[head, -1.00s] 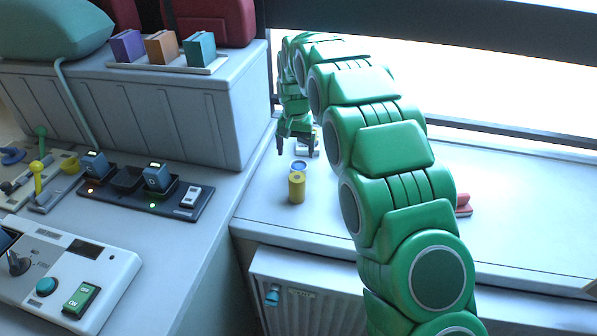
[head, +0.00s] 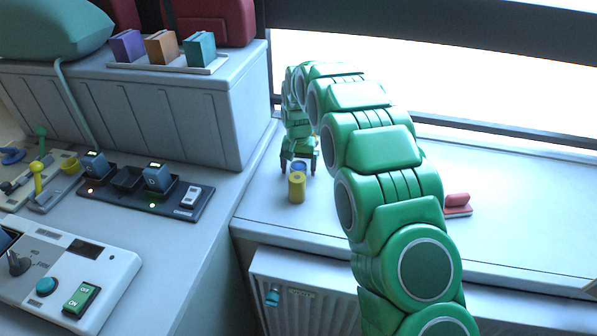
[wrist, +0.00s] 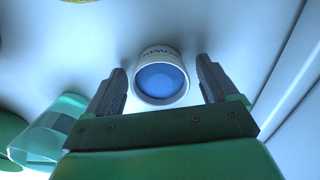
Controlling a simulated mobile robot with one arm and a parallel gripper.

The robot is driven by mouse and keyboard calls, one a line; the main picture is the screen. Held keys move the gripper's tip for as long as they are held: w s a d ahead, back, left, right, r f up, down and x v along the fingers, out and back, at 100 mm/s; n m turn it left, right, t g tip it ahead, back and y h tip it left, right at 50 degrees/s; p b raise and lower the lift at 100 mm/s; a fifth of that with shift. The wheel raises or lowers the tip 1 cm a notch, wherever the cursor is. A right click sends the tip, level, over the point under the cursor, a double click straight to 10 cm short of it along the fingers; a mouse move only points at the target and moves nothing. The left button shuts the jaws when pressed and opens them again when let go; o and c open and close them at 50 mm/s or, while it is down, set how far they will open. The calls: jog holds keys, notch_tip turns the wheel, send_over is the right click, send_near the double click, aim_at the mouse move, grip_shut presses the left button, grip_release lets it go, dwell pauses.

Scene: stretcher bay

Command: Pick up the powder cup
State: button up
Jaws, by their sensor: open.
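The powder cup is a small white cup with lettering on its side and a blue top or contents. In the wrist view the powder cup (wrist: 160,78) lies between the two fingers of my gripper (wrist: 158,85), with a gap visible on each side. My gripper is open. In the head view my gripper (head: 298,168) points down at the counter, and the blue top of the powder cup (head: 298,165) shows between its fingers, partly hidden by the yellow cylinder in front.
A yellow cylinder (head: 297,188) stands close in front of the cup. A red-handled item (head: 457,204) lies on the counter (head: 400,245) at the right. A charger strip with blue blocks (head: 180,205) and a control box (head: 112,270) are on the left surface.

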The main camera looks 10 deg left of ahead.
jog(key=c, duration=1.1)
jog(key=shift+o, duration=0.2)
jog(key=shift+r, duration=0.2)
jog(key=shift+s+r, duration=0.1)
jog(key=shift+r, duration=1.45)
jog(key=s+d+r, duration=0.6)
jog(key=s+r, duration=0.3)
jog(key=s, duration=0.3)
jog(key=shift+s+r, duration=0.25)
jog(key=shift+r, duration=0.05)
